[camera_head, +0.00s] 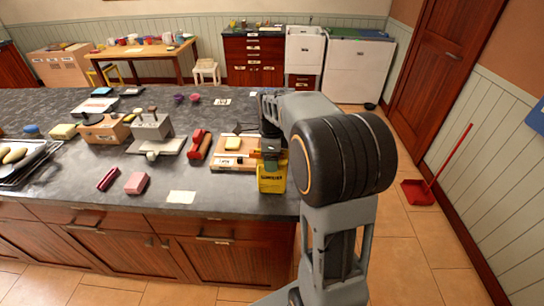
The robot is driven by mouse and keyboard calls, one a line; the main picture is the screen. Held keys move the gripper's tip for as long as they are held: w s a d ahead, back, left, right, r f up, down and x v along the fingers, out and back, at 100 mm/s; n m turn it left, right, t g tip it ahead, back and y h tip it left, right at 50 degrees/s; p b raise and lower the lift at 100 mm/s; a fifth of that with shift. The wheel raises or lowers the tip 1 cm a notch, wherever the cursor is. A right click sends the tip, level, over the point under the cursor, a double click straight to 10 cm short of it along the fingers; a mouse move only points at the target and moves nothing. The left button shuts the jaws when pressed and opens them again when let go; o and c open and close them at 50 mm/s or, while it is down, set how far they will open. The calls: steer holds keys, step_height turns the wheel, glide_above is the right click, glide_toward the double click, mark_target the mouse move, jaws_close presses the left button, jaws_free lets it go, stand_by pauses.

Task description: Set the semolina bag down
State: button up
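The semolina bag (272,180) is a yellow bag with dark lettering, upright near the right front corner of the dark counter (235,204). My gripper (270,150) is right at the top of the bag, with its dark end overlapping the bag's upper part. The arm link hides part of the gripper, and the fingers are too small and dark to tell open from shut. I cannot tell whether the bag's base touches the counter or hangs just above it.
A wooden board (228,160) with a pale yellow block (232,143) lies left of the bag. A red tool (199,144), a grey box (152,126), a pink block (136,183) and a white card (181,197) lie farther left. Bare counter lies in front of the board.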

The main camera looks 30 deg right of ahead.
steer(key=shift+o, duration=1.4)
steer(key=shift+r, duration=0.1)
step_height(320, 180, up, 11)
steer(key=shift+r, duration=0.1)
steer(key=shift+a+r, duration=0.1)
steer(key=shift+r, duration=0.2)
steer(key=s+a+f+n+t, duration=0.2)
steer(key=s+a+f+n, duration=0.2)
steer(key=s+n, duration=0.4)
steer(key=s+a+f+n+t, duration=0.2)
steer(key=s+a+f+n, duration=0.3)
steer(key=n, duration=1.1)
steer(key=s, duration=0.3)
steer(key=shift+f, duration=0.15)
